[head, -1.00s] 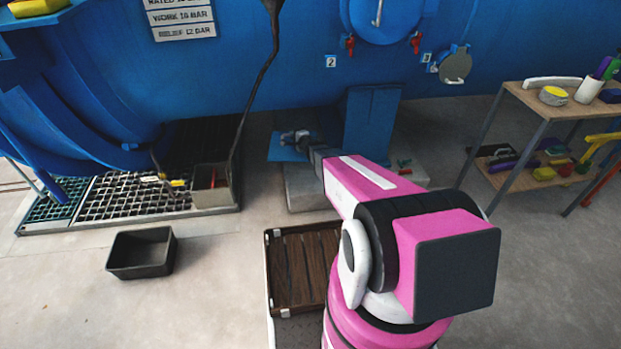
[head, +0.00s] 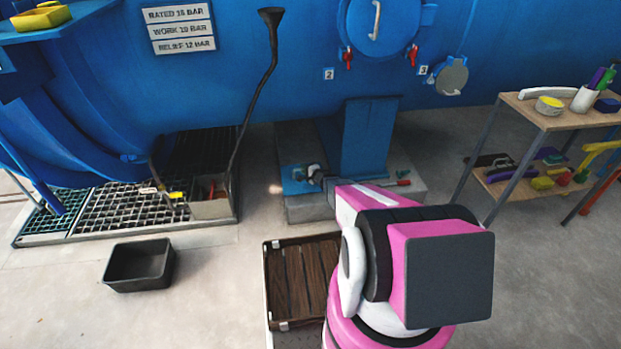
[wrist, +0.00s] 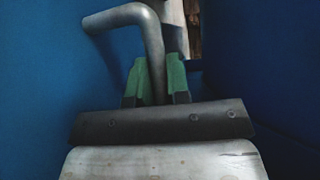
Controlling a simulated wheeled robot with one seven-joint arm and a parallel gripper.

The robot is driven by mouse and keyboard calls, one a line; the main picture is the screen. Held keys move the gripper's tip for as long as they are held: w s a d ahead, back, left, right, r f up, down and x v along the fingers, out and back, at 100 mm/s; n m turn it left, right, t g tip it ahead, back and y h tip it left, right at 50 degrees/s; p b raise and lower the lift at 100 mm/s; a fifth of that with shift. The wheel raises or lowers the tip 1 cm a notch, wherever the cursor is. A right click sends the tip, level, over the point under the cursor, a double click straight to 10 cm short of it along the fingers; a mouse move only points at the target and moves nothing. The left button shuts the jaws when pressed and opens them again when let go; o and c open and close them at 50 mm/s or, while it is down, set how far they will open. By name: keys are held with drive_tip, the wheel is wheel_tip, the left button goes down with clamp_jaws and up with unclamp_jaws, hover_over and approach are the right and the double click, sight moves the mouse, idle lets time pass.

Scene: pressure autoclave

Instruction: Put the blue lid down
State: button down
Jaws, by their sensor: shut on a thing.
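The blue lid (head: 292,187) shows in the head view as a small flat blue panel in front of the grey plinth, left of the blue upright support. My gripper (head: 316,177) is at its right end, partly hidden by my arm. In the wrist view the green-padded fingers of my gripper (wrist: 156,82) are shut on a bent metal handle (wrist: 150,40). The blue lid also shows in the wrist view (wrist: 60,75), filling the left side behind the handle. I cannot tell whether the lid touches the plinth.
The grey plinth (head: 310,211) carries the blue support (head: 368,140). A wooden slatted pallet (head: 300,280) lies in front. A black bin (head: 140,265) stands on the floor at left, near the grating (head: 130,207). A shelf (head: 540,118) stands right. Floor between bin and pallet is clear.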

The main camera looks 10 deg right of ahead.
drive_tip(key=d+f, duration=0.1)
drive_tip(key=d, duration=0.2)
drive_tip(key=shift+w+f, duration=0.2)
drive_tip(key=shift+f, duration=0.2)
drive_tip(key=shift+d+f, duration=0.1)
drive_tip(key=shift+f, duration=1.9)
drive_tip(key=shift+f, duration=0.1)
drive_tip(key=c, duration=1.1)
unclamp_jaws()
